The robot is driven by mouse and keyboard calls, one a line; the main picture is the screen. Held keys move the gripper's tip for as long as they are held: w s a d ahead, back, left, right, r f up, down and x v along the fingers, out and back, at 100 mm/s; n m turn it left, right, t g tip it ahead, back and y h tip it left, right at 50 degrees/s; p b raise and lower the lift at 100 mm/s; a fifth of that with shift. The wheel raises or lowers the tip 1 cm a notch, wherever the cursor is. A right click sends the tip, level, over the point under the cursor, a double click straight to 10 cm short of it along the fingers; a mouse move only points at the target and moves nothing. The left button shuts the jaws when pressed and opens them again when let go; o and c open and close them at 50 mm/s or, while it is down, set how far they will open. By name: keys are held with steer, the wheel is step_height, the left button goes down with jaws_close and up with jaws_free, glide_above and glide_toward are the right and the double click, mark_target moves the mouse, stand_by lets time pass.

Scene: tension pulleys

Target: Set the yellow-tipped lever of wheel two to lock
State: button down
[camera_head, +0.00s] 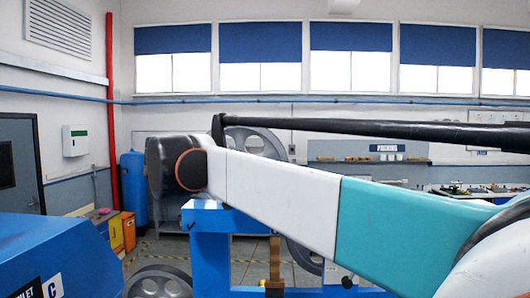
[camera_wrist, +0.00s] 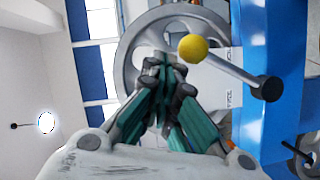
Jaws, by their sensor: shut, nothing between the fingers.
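In the wrist view a lever with a yellow ball tip (camera_wrist: 193,47) runs down and right along a grey rod to a dark pivot (camera_wrist: 268,88) by the blue frame (camera_wrist: 283,75). A large grey spoked wheel (camera_wrist: 128,70) is behind it. My gripper (camera_wrist: 164,68) is shut and empty; its fingertips appear left of and slightly below the yellow ball, apart from it in the picture. In the head view my arm hides the gripper and the lever; a grey wheel (camera_head: 262,143) shows behind the arm. I cannot read a wheel number.
A second dark lever end (camera_wrist: 290,146) shows at lower right in the wrist view. In the head view the blue frame (camera_head: 209,255) stands below my arm, with other wheels at lower left (camera_head: 160,284) and centre (camera_head: 304,258). A blue machine (camera_head: 50,250) is at left.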

step_height(320, 180, up, 10)
stand_by(0.5)
steer(key=shift+f, duration=0.15)
